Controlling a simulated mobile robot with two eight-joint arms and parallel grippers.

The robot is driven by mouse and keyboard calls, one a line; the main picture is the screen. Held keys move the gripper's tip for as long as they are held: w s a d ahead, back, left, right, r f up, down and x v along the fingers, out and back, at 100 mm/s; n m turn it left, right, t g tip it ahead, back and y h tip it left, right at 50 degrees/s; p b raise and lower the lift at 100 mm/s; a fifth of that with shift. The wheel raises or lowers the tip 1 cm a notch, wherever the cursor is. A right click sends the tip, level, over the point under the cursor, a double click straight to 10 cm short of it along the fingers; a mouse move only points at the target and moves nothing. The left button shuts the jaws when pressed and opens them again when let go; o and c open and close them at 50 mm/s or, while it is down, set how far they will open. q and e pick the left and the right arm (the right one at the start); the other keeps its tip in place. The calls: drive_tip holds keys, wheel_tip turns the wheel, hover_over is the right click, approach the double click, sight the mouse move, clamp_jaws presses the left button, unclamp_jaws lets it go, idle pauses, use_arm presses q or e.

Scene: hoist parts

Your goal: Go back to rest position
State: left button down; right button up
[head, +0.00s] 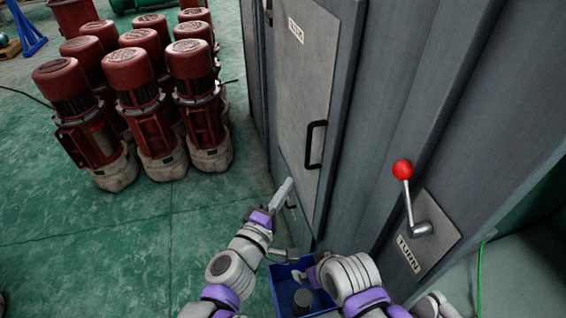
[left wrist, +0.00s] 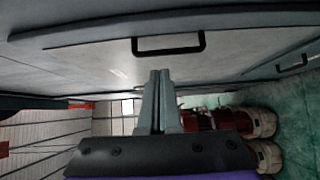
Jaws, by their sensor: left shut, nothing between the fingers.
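My left gripper (head: 284,192) is shut and empty in the head view, in front of the lower part of the grey cabinet door (head: 296,95). Its two fingers (left wrist: 157,98) are pressed together in the left wrist view, and the door with its black handle (left wrist: 168,44) appears above them. My right arm (head: 352,278) comes in at the bottom of the head view, over a blue bin (head: 283,284). The right gripper's fingertips cannot be made out clearly there.
A red-knobbed lever (head: 402,170) stands out from the cabinet above a TURN label. Several red motors (head: 145,95) stand on the green floor (head: 150,250) at the left. A dark cylindrical part (head: 303,300) is in the blue bin. The floor left of my left arm is clear.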

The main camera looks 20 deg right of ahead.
use_arm(q)
drive_tip(key=s+a+f+m+g+y, duration=0.2)
drive_tip(key=s+a+f+m+y, duration=0.1)
drive_tip(key=a, duration=0.8)
drive_tip(key=s+a+f+m+g+y, duration=0.2)
drive_tip(key=s+a+f+y, duration=0.3)
drive_tip(key=a, duration=0.5)
drive_tip(key=s+a+f+m+g+y, duration=0.3)
drive_tip(key=s+a+f, duration=0.3)
drive_tip(key=a, duration=0.5)
drive_tip(key=shift+a+m+y, duration=0.3)
drive_tip(key=shift+m+y, duration=0.2)
drive_tip(key=shift+y, duration=0.4)
